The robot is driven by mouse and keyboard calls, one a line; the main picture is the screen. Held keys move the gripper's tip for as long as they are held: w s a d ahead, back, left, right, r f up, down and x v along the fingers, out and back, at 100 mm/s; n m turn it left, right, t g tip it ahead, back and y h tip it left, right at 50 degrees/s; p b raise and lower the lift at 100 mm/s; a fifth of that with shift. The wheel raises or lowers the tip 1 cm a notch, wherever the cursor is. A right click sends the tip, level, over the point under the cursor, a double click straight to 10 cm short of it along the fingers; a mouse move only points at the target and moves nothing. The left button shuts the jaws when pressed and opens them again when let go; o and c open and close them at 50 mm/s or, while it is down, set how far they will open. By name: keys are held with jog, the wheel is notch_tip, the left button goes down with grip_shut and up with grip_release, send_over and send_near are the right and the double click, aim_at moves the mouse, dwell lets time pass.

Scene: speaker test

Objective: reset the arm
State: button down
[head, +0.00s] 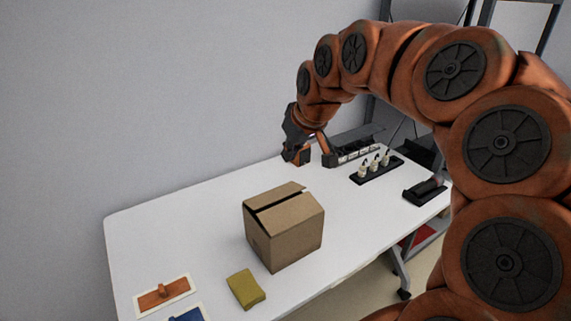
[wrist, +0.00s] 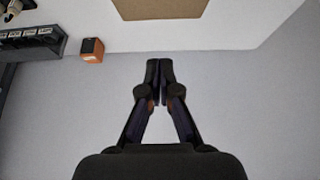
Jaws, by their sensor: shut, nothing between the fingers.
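My gripper (wrist: 159,68) is shut and empty in the wrist view, its two dark fingers meeting at the tips. It appears against the plain grey wall, apart from any object. In the head view my arm arches over from the right, and its end hangs over the far side of the white table, near the wall. The fingertips are hard to make out there. A small orange and black box (wrist: 92,49) is left of the fingers in the wrist view, at the table's wall side.
A cardboard box (head: 286,232) stands mid-table. A yellow sponge-like block (head: 245,289), an orange-handled item on a pale plate (head: 164,294) and a blue item (head: 187,314) lie in front. A dark rack (head: 352,147) and several small pale pieces on a black strip (head: 376,170) are behind right. The table's left is clear.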

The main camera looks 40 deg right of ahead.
jog(key=shift+s+r, duration=0.25)
jog(key=shift+r, duration=0.25)
jog(key=s+a+f+n+g+y+p, duration=0.1)
jog(key=s+a+f+g+p, duration=0.15)
jog(key=s+a, duration=0.55)
jog(key=s+a+f+n+g+p, duration=0.1)
jog(key=s+a+f+g+p, duration=0.25)
jog(key=a, duration=0.75)
jog(key=s+a+f+m+g, duration=0.1)
jog(key=s+a+f, duration=0.1)
jog(key=s, duration=1)
jog(key=shift+a+f+g, duration=0.15)
jog(key=shift+f+g, duration=0.15)
jog(key=shift+f, duration=0.3)
